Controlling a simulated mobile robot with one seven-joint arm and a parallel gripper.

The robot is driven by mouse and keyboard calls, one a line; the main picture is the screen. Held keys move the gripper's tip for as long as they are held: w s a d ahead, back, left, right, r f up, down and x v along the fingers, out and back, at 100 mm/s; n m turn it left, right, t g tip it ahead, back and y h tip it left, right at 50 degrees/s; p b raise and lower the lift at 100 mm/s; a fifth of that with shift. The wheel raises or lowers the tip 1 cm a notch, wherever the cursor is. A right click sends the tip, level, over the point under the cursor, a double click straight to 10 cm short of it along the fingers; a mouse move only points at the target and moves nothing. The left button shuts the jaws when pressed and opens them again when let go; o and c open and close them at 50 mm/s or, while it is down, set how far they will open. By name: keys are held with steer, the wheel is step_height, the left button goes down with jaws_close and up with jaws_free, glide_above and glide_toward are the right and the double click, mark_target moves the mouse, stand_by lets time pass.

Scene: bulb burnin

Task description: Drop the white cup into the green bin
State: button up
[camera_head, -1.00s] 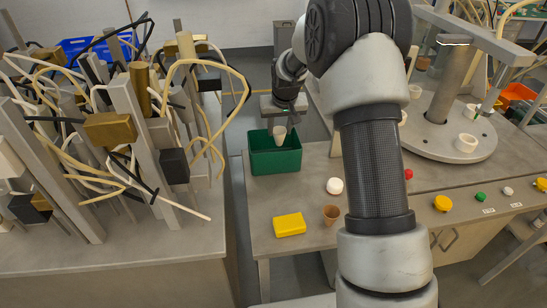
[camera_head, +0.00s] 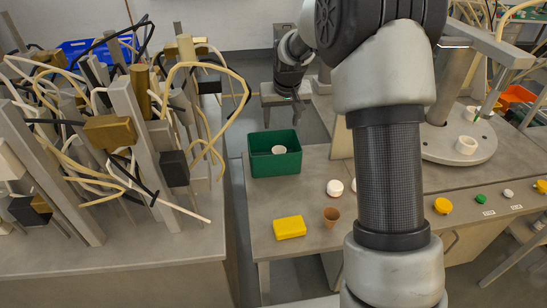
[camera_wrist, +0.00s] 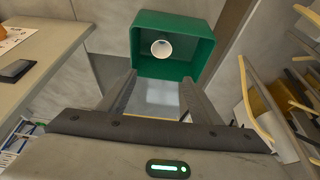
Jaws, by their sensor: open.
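The green bin (camera_head: 263,165) stands on the bench left of my arm. The white cup (camera_head: 279,150) is inside the bin, its rim showing above the front wall's edge in the head view. In the wrist view the cup (camera_wrist: 161,48) shows as a round white rim inside the green bin (camera_wrist: 150,70). My gripper (camera_head: 284,114) is above and behind the bin, apart from it. Its fingers (camera_wrist: 158,98) are spread with nothing between them in the wrist view.
A yellow box (camera_head: 289,227), a brown cup (camera_head: 331,216) and a white round item (camera_head: 334,187) lie on the bench in front of the bin. A rack with many cables (camera_head: 130,130) stands at left. A round metal plate (camera_head: 440,145) is at right.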

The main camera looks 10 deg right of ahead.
steer(key=v, duration=1.1)
steer(key=shift+r, duration=0.2)
steer(key=s+r+p, duration=0.2)
steer(key=s+r, duration=0.3)
steer(key=s, duration=0.4)
steer(key=s+r+p, duration=0.1)
steer(key=s+r, duration=0.5)
steer(key=s, duration=0.3)
steer(key=s+f+t+p, duration=0.1)
steer(key=s+f+p, duration=0.1)
steer(key=s, duration=1.3)
steer(key=shift+s, duration=0.35)
steer(key=shift+r, duration=0.1)
